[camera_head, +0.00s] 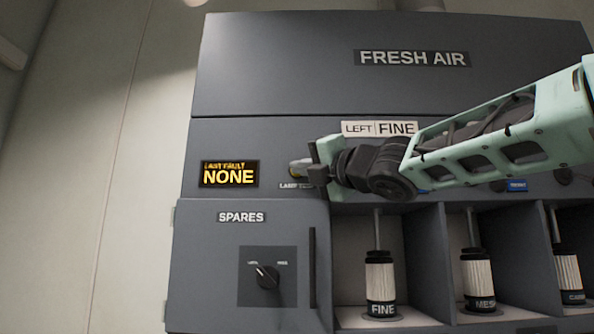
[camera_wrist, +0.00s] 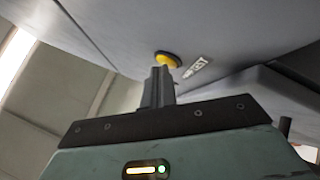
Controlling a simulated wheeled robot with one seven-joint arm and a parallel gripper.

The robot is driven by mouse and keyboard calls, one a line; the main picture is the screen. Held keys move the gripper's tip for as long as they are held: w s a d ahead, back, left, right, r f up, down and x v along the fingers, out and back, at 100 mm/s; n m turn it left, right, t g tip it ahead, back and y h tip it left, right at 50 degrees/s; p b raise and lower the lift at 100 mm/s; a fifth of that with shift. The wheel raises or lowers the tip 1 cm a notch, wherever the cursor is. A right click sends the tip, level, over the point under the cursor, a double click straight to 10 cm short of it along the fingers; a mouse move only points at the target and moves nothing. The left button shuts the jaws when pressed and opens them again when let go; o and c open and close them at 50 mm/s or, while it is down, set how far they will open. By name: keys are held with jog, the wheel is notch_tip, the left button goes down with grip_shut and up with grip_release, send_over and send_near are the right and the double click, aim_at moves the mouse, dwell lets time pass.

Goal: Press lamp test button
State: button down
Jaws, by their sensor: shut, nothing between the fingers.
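The lamp test button is a round yellow button (camera_wrist: 168,58) on the grey panel, beside a label (camera_wrist: 197,67) of which "TEST" can be read in the wrist view. In the head view the button (camera_head: 297,167) is partly hidden behind my gripper, above a partly covered label. My gripper (camera_head: 318,166) is shut and empty, in front of the panel at the button. In the wrist view my shut fingertips (camera_wrist: 163,72) overlap the button's lower edge. I cannot tell whether they touch it.
A display (camera_head: 229,174) reading "NONE" is left of the button. Below are a spares door (camera_head: 215,270) with a rotary knob (camera_head: 267,276) and a vertical handle (camera_head: 312,267). Open bays hold filter cartridges, one marked FINE (camera_head: 380,285). A blue button (camera_head: 517,185) is at right.

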jog(key=shift+s, duration=0.1)
jog(key=shift+s+b, duration=0.4)
jog(key=shift+s, duration=0.2)
jog(key=shift+s+b, duration=1)
jog(key=shift+s, duration=1.55)
